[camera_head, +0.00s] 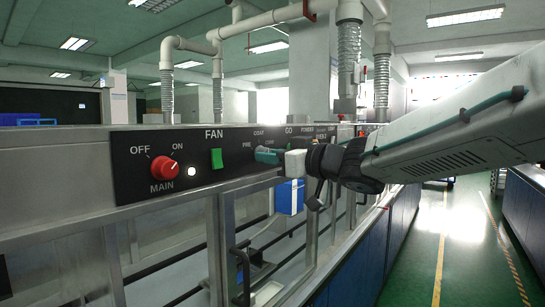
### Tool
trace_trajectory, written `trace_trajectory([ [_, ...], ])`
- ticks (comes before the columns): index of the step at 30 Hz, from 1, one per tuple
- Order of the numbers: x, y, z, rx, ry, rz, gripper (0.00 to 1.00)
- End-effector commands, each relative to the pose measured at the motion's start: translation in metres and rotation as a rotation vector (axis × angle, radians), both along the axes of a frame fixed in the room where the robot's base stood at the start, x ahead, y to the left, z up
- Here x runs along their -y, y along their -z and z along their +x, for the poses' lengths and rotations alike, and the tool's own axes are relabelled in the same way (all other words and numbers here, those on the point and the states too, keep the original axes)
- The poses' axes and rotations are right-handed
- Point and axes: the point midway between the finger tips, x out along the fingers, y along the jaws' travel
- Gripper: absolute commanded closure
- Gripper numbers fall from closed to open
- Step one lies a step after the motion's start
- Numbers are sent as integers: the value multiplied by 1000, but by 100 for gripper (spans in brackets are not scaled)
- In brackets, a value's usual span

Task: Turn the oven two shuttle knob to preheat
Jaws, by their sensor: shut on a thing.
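My gripper (268,156) reaches in from the right and its teal fingertips meet the black control panel (227,138), just right of the green FAN switch. It is shut on a knob between the labels PRE and COAT. The knob itself is hidden by the fingers, so its pointer and setting cannot be read. Part of the lettering around it is also covered. No label naming oven two is legible here.
A red MAIN knob (165,170) with OFF and ON marks, a lit white lamp (192,172) and the green FAN switch (217,158) sit left of my gripper. More controls continue along the panel behind the arm. A green-floored aisle (445,240) is clear at right.

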Motion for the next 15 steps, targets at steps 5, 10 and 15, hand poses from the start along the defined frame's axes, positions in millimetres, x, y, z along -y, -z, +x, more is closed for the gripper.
trace_trajectory([
  [5,1,1,0,71,1,-57,95],
  [10,1,1,0,181,0,-143,95],
  [15,1,1,1,308,1,-241,95],
])
